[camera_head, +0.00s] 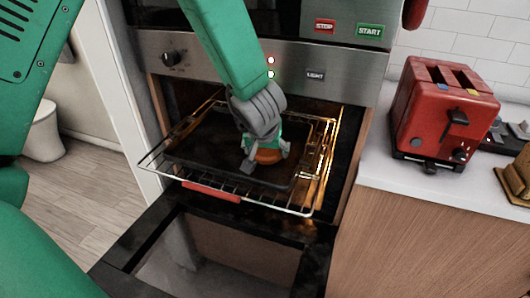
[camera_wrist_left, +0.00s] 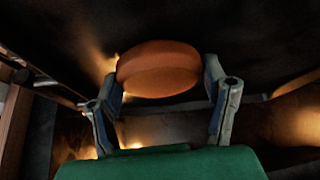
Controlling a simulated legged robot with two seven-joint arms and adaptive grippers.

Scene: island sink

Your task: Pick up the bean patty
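The bean patty (camera_head: 268,156) is a thick orange-brown disc over the dark baking tray (camera_head: 205,142) on the pulled-out oven rack. In the left wrist view the patty (camera_wrist_left: 160,68) lies between the two fingertips, its edges very close to both. My left gripper (camera_head: 266,158) points down, its fingers spread about the patty's width on either side of it; they also show in the left wrist view (camera_wrist_left: 163,90). Whether the fingers press on the patty, and whether it rests on the tray, I cannot tell. My right gripper is not in view.
The wire rack (camera_head: 262,197) juts from the open oven, above the lowered oven door (camera_head: 215,250). The oven's control panel (camera_head: 200,58) is just above the opening. A red toaster (camera_head: 442,110) stands on the white counter (camera_head: 400,190) at the right.

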